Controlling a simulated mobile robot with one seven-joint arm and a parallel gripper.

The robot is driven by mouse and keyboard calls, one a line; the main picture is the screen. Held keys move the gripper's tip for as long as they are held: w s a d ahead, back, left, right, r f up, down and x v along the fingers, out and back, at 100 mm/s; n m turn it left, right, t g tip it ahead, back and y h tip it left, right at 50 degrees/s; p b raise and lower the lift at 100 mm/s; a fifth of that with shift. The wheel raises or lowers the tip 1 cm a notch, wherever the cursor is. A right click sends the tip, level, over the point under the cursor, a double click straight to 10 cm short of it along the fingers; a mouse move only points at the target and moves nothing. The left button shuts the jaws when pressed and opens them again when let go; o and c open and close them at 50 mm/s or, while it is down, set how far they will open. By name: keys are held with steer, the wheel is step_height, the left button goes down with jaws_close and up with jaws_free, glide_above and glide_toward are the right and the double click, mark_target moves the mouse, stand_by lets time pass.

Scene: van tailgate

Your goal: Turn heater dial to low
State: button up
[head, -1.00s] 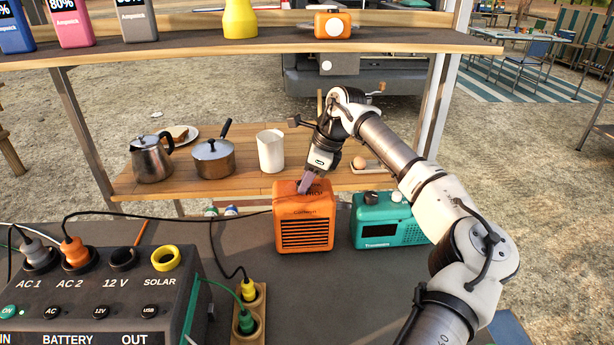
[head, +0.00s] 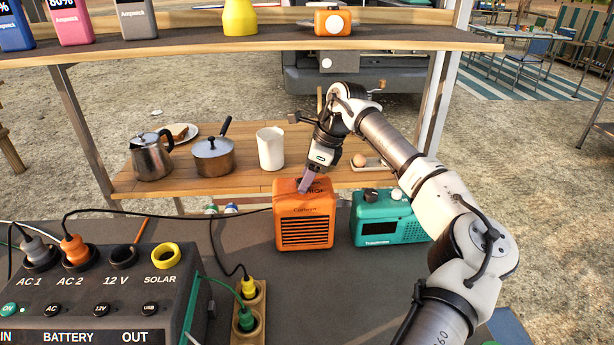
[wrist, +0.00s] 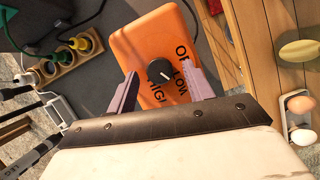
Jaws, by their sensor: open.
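The orange heater (head: 304,222) stands on the dark counter in the head view, its grille facing me. Its top also shows in the wrist view (wrist: 146,36), with a round black dial (wrist: 160,71) that has a light pointer line. Printed words OFF, LOW and HIGH surround the dial, partly cut off. My gripper (head: 304,188) points down at the heater's top, and it also shows in the wrist view (wrist: 160,80). Its purple-grey fingers are open, one on each side of the dial, with gaps between them and the dial. In the head view my gripper hides the dial.
A teal radio (head: 388,218) stands just right of the heater. A power station (head: 100,285) with plugs and a socket strip (head: 249,318) with cables lie to the left. A wooden shelf behind holds a kettle (head: 152,157), a pot (head: 213,158) and a white cup (head: 270,149).

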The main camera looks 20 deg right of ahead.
steer(key=b+v, duration=0.1)
steer(key=v, duration=0.6)
stand_by(0.4)
